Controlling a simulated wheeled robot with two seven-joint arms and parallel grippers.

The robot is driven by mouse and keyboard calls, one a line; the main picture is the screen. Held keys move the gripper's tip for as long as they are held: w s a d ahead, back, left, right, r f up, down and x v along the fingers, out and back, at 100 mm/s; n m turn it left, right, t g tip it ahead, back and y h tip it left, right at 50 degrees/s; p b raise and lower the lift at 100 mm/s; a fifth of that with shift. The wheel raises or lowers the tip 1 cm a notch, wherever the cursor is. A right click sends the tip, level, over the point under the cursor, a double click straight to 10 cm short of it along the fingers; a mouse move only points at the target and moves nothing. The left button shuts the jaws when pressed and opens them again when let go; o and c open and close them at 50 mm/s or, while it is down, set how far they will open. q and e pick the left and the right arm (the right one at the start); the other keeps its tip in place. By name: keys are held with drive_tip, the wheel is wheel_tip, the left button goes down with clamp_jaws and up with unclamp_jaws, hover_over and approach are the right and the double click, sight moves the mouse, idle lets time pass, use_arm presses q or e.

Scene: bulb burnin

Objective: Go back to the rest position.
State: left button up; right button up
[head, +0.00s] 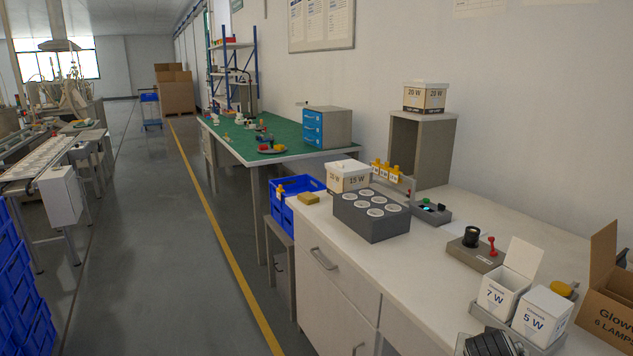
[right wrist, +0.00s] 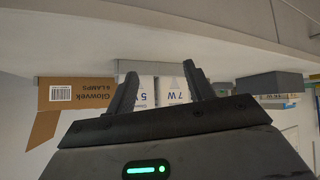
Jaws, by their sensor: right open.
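My right gripper (right wrist: 160,70) is open in the right wrist view, with nothing between its two dark fingers. That view is upside down, and the white lamp boxes marked 7 W and 5 W show beyond the fingertips. In the head view a dark ribbed part, which looks like my right gripper, shows at the bottom edge, in front of the 5 W box (head: 543,315) and the 7 W box (head: 503,291). Its fingers cannot be made out there. The 7 W box has its lid up. My left gripper is not in view.
An open cardboard carton (head: 606,308) stands at the right edge. A grey tester with a black socket and red lever (head: 475,250), a grey block with round white-topped places (head: 371,215) and a 15 W box (head: 349,176) stand along the white bench (head: 430,262). The aisle floor is clear.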

drive_tip(key=s+a+f+n+t+y, duration=0.1)
drive_tip(key=s+a+f+n+y, duration=0.1)
drive_tip(key=s+a+f+n, duration=0.4)
drive_tip(key=s+a+f+n+t+y, duration=0.1)
drive_tip(key=s+a+f+y, duration=0.1)
drive_tip(key=s+a, duration=0.4)
drive_tip(key=s+a+f+n+t+y, duration=0.1)
drive_tip(key=s+a+f+y, duration=0.2)
drive_tip(key=s+a, duration=0.3)
drive_tip(key=s+y, duration=0.1)
drive_tip(key=s, duration=0.3)
drive_tip(key=shift+s+a+f+n+y, duration=0.15)
drive_tip(key=shift+s+f+n+y, duration=0.1)
drive_tip(key=shift+n+y, duration=0.15)
drive_tip(key=shift+c, duration=0.3)
